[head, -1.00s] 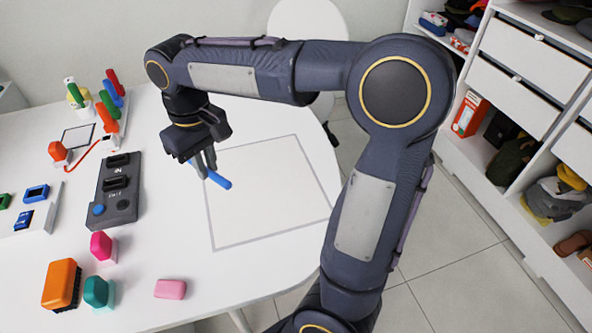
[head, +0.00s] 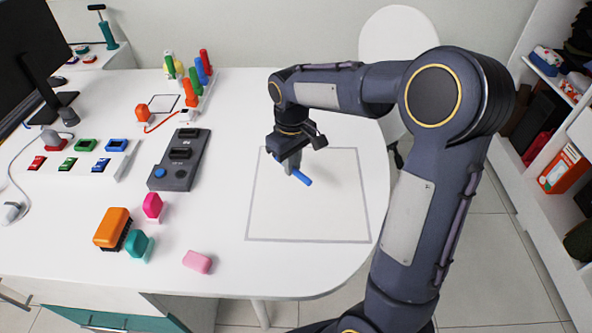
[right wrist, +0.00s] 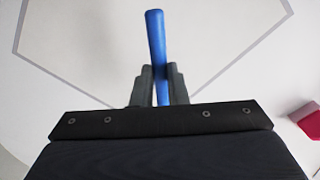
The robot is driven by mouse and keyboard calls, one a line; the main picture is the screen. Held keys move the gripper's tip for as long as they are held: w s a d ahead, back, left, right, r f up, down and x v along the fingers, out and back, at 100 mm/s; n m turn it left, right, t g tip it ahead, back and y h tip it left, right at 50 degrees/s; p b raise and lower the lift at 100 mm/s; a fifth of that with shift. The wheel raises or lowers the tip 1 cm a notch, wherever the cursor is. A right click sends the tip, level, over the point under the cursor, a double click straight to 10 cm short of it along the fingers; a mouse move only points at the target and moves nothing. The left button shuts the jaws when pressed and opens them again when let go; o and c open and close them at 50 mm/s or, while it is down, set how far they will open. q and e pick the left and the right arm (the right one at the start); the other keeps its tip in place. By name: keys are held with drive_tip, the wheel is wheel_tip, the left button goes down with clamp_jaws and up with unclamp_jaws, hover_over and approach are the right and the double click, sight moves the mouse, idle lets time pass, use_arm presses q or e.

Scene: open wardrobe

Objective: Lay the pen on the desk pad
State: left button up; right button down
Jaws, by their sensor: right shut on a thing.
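The desk pad is a white square with a grey outline (head: 307,239) on the right part of the white desk. My right gripper (head: 292,173) is over the upper part of the pad. It is shut on the blue pen (head: 303,178), which sticks out past the fingers toward the lower right. In the right wrist view the pen (right wrist: 156,45) stands between the two fingers (right wrist: 159,87), with the pad's outline (right wrist: 235,65) behind it. I cannot tell whether the pen touches the pad. My left gripper is not in view.
Left of the pad is a dark grey device (head: 180,160). An orange brush (head: 112,228), a teal block (head: 138,245), a magenta block (head: 152,206) and a pink eraser (head: 197,262) lie front left. Coloured pens (head: 190,92) stand at the back. The pad is otherwise clear.

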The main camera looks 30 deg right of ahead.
sight(296, 182)
drive_tip(key=shift+w+d+f, duration=0.2)
drive_tip(key=shift+d+f, duration=0.2)
drive_tip(key=shift+f, duration=0.15)
drive_tip(key=shift+w+d+f, duration=0.1)
drive_tip(key=shift+d+f, duration=0.05)
drive_tip(key=shift+f, duration=0.8)
drive_tip(key=shift+w+d+f, duration=0.1)
drive_tip(key=shift+f, duration=0.8)
drive_tip(key=shift+f, duration=0.2)
drive_tip(key=c, duration=1.4)
unclamp_jaws()
drive_tip(key=shift+c, duration=0.2)
drive_tip(key=shift+r, duration=0.1)
